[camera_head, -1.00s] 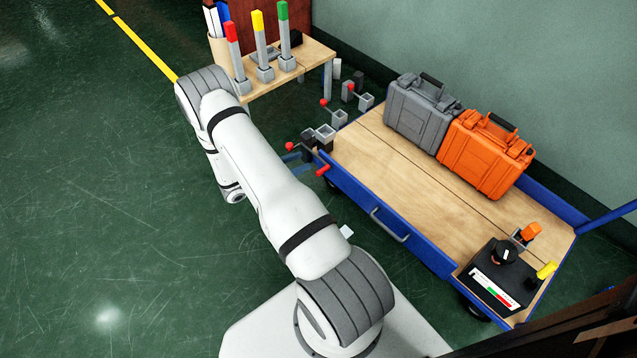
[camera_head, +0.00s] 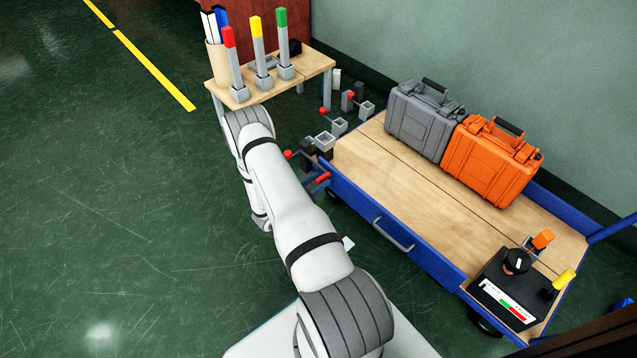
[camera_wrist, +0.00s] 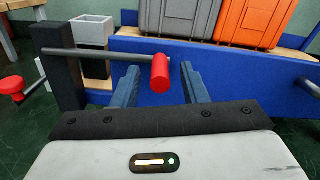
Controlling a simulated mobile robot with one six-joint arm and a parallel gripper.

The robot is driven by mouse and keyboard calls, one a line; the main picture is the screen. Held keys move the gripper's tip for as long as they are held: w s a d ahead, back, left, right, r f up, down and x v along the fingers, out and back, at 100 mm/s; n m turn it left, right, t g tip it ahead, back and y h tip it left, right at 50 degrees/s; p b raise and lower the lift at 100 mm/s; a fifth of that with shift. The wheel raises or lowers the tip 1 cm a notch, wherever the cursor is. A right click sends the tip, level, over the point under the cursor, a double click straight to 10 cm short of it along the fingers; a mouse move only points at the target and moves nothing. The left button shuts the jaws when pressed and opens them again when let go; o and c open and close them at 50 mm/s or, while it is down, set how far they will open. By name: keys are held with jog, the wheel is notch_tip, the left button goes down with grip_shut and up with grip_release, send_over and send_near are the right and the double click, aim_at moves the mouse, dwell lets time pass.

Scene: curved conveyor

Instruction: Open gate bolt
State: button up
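The gate bolt is a grey rod (camera_wrist: 105,53) with a red knob (camera_wrist: 160,74), running sideways through a dark post (camera_wrist: 62,70). In the head view the red knob (camera_head: 322,178) shows at the cart's near left corner. My gripper (camera_wrist: 160,68) is open in the wrist view, its two blue fingers apart on either side of the knob. The knob appears between the fingertips; I cannot tell whether they touch it. In the head view my blue fingers (camera_head: 308,184) show beside the knob, and my arm hides most of the gripper.
The blue-sided cart (camera_head: 352,205) carries a grey case (camera_head: 420,120), an orange case (camera_head: 490,160) and a black control box (camera_head: 505,290). Other red-knobbed pieces (camera_head: 324,111) stand beyond its left end. A wooden table (camera_head: 318,66) holds coloured posts. The floor at left is clear.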

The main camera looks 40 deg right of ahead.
jog(key=shift+d, duration=0.1)
jog(key=shift+c, duration=0.6)
grip_shut()
